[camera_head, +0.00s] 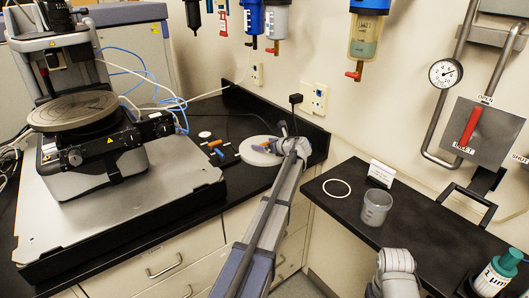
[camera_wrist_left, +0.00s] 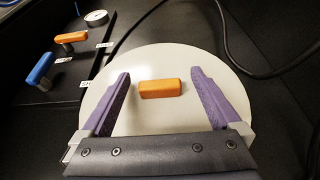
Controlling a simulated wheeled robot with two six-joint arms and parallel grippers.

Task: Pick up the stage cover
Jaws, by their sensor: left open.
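The stage cover looks to be the white round disc (camera_head: 252,154) with an orange bar handle on top. It lies flat on the black bench right of the profiler. In the left wrist view the disc (camera_wrist_left: 150,58) fills the middle, with its orange handle (camera_wrist_left: 160,88) crosswise. My left gripper (camera_head: 278,143) is over the disc. Its purple fingers (camera_wrist_left: 160,75) are open, one on each side of the handle, with a gap at both ends. How high the fingertips are above the disc is hard to tell.
The profiler with its round stage (camera_head: 73,110) stands at left. Small orange and blue handled pieces (camera_wrist_left: 40,70) and a gauge (camera_wrist_left: 96,18) lie beside the disc. A black cable (camera_wrist_left: 255,72) runs close behind it. A beaker (camera_head: 376,207) and white ring (camera_head: 337,187) are on the right bench.

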